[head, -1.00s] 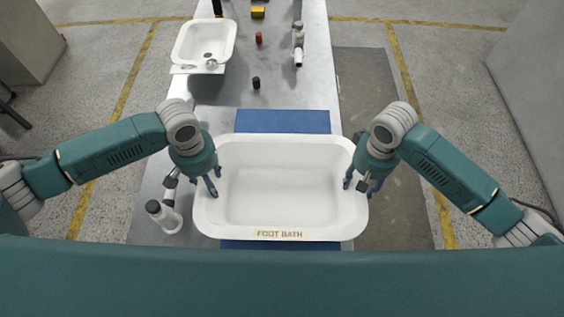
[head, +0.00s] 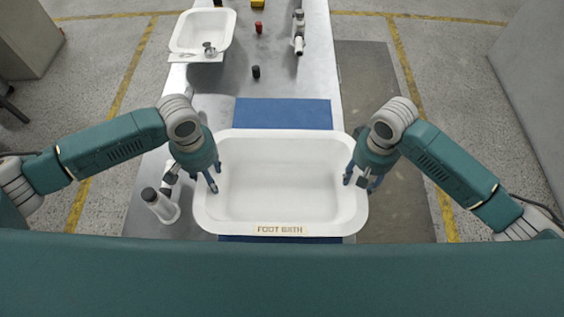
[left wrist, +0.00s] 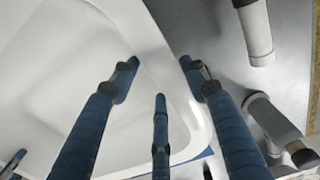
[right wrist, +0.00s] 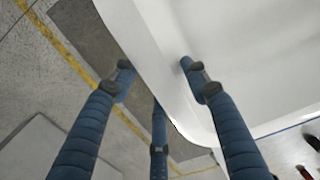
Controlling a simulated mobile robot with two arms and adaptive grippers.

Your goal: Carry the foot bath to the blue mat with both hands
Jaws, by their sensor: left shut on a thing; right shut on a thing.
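The foot bath (head: 280,190) is a wide white tub with a "FOOT BATH" label on its near rim, low in the middle of the head view. My left gripper (head: 203,180) is shut on its left rim and my right gripper (head: 359,179) on its right rim. The left wrist view shows the white wall (left wrist: 150,55) between the blue fingers; the right wrist view shows the other wall (right wrist: 150,50) likewise. The blue mat (head: 283,113) shows beyond the far rim, with a strip below the near rim. The bath covers its middle. Whether the bath touches it, I cannot tell.
A grey bench (head: 215,90) runs away from me. A white basin (head: 203,32) is at its far left, with a black piece (head: 256,72) and a red piece (head: 259,27) nearby. A white fitting (head: 298,40) lies right. A white tubular fitting (head: 160,203) is close left of the bath.

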